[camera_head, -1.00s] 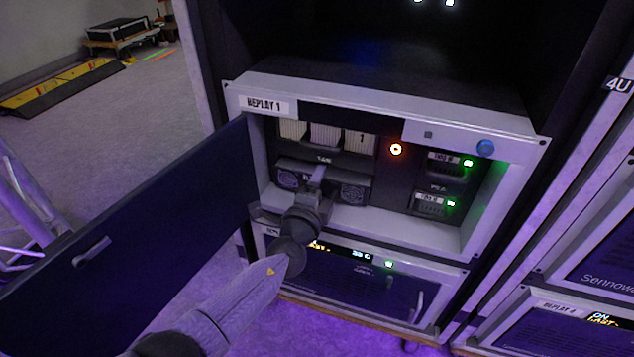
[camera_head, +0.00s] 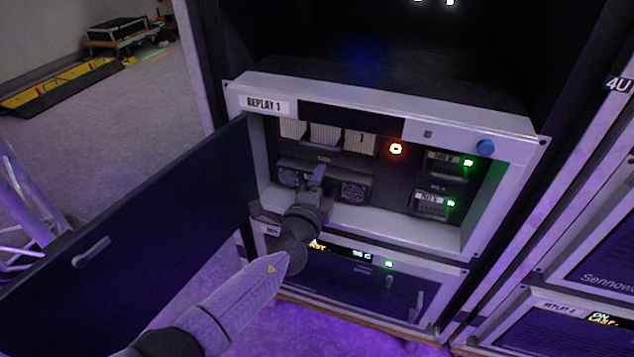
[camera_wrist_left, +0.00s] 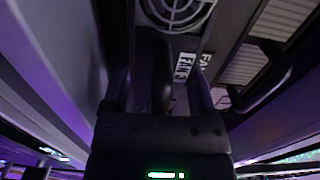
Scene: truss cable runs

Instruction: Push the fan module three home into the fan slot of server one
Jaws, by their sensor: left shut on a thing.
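Server one, labelled REPLAY 1 (camera_head: 262,105), has its dark front door (camera_head: 130,215) swung open to the left. Fan module three (camera_head: 354,190) is a dark unit with round grilles, low in the left part of the open bay. It lies in the fan slot; I cannot tell how deep it sits. In the left wrist view its grille and FAN 3 label (camera_wrist_left: 184,66) show close up. My left gripper (camera_head: 319,175) is shut on the module's middle, on what looks like its handle; the gripper (camera_wrist_left: 160,88) hides this part. My right gripper is not in view.
Pale ribbed modules (camera_head: 324,134) sit above the fan module. An orange ring light (camera_head: 396,149) glows beside them. Two units with green lights (camera_head: 432,204) sit at the right. Another server with a display (camera_head: 350,252) is directly below. The shelf above is empty.

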